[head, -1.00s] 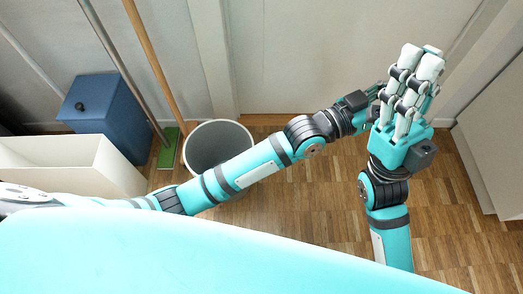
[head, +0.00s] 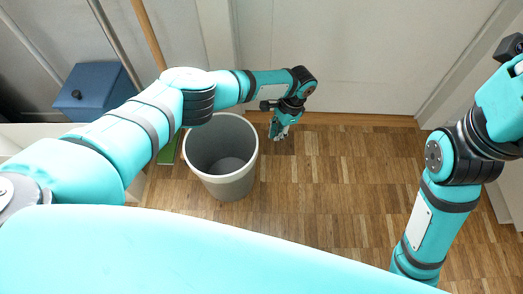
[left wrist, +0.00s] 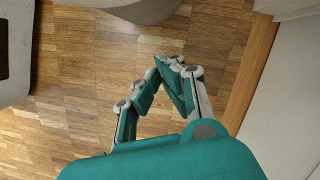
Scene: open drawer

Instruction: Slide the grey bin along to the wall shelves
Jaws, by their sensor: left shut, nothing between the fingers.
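The grey bin (head: 228,186), round, open-topped and upright, stands on the wood floor left of centre in the head view. It looks empty. Part of a rounded grey surface, likely the bin (left wrist: 140,10), shows at the top of the left wrist view. My left gripper (head: 278,132) is low by the wall, just right of the bin and apart from it, with my left arm reaching over behind the bin. Its fingers (left wrist: 172,66) are closed together and empty. My right arm is at the right edge, its fingers out of frame. I cannot make out the wall shelves.
A blue box (head: 97,92) with a dark knob, a white open box (head: 22,134) and a green broom head (head: 169,152) with poles are left of the bin. A pale wall (head: 345,60) runs behind. The wood floor (head: 330,200) right of the bin is clear.

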